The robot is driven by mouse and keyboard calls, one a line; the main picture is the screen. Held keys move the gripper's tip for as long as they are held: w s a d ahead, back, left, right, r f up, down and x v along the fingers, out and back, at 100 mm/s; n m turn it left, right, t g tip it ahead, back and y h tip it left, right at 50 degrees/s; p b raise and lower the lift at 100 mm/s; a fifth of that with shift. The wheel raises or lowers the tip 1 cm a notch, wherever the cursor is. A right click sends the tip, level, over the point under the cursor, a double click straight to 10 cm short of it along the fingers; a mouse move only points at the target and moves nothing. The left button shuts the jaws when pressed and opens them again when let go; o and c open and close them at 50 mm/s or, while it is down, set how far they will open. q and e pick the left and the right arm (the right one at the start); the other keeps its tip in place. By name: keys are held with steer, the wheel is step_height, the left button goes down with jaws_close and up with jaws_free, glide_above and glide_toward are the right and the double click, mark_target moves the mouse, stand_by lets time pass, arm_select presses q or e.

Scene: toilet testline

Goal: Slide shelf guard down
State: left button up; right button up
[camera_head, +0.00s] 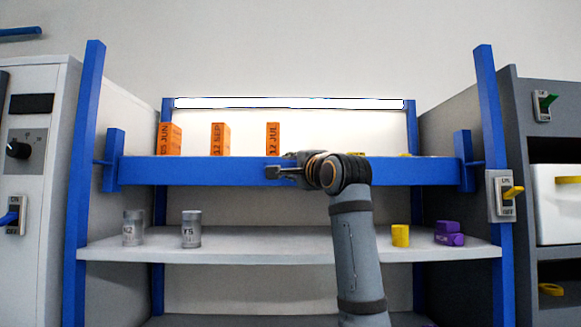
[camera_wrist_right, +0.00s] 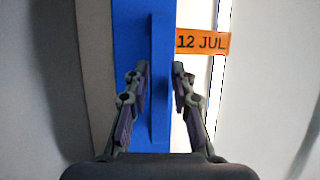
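The shelf guard (camera_head: 210,172) is a long blue horizontal bar across the front of the upper shelf, with a blue upright bracket at each end. My right gripper (camera_head: 282,172) is at the guard near its middle, below the 12 JUL box. In the right wrist view the guard (camera_wrist_right: 130,35) runs up the picture, with a narrow raised blue strip along it. The right gripper (camera_wrist_right: 160,75) is open, its fingers on either side of this strip with small gaps; contact is not clear. My left gripper is not in view.
Orange date boxes (camera_head: 220,140) stand behind the guard.

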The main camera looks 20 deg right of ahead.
steer(key=shift+s, duration=0.1)
steer(key=v, duration=1.1)
steer(key=shift+s, duration=0.35)
steer(key=shift+f, duration=0.1)
